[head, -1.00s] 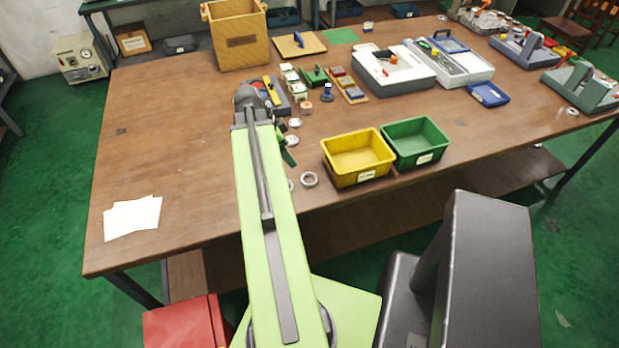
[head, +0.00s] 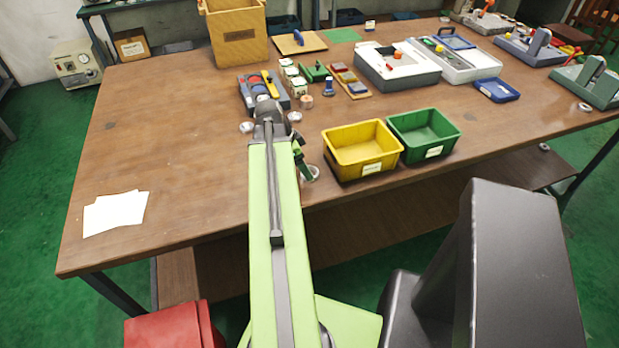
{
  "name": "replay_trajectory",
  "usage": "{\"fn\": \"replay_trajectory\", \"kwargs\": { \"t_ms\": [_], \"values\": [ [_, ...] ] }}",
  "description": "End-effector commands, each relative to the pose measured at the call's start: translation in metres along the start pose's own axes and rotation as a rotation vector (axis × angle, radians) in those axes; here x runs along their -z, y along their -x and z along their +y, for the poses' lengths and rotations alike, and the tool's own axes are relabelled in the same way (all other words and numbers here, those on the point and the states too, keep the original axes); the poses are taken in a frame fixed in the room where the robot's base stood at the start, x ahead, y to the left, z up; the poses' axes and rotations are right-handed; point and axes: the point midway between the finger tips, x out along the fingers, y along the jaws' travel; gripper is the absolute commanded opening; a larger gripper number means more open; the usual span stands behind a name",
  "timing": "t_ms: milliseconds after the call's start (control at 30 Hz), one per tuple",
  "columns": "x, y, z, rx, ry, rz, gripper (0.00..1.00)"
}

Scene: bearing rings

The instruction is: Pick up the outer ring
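A grey metal ring (head: 313,174) lies near the table's front edge, left of the yellow bin. It is the largest loose ring I can make out; it looks like the outer ring, but I cannot be sure. My gripper (head: 304,171), dark with green parts, points down beside my light-green arm and overlaps the left part of this ring in the picture. Whether it touches the ring is unclear. Its fingers are too small and hidden to show whether they are open. Smaller rings lie farther back, one left of my arm (head: 246,127) and one right of it (head: 294,117).
A yellow bin (head: 361,151) and a green bin (head: 425,134) stand close to the right of the ring. Behind are a grey tray with colored parts (head: 246,98) and small boxes. White papers (head: 114,213) lie at left; the table's left part is otherwise clear.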

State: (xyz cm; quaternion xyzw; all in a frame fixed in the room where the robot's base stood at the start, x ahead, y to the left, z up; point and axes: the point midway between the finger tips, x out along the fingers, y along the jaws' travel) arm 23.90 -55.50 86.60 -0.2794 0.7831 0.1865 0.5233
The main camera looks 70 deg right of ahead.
Motion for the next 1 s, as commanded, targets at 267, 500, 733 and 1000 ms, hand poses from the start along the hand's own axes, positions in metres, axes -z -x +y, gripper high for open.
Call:
{"fn": "replay_trajectory", "kwargs": {
  "t_ms": [267, 500, 733, 1000],
  "values": [
    [0.001, -0.038, 0.0, -0.001, -0.001, 0.0, 0.81],
    [0.001, -0.035, 0.0, -0.001, -0.001, 0.0, 0.69],
    [0.002, -0.035, 0.0, -0.001, -0.001, 0.0, 0.39],
    [0.002, -0.035, 0.0, 0.0, -0.001, 0.0, 0.11]
  ]
}}
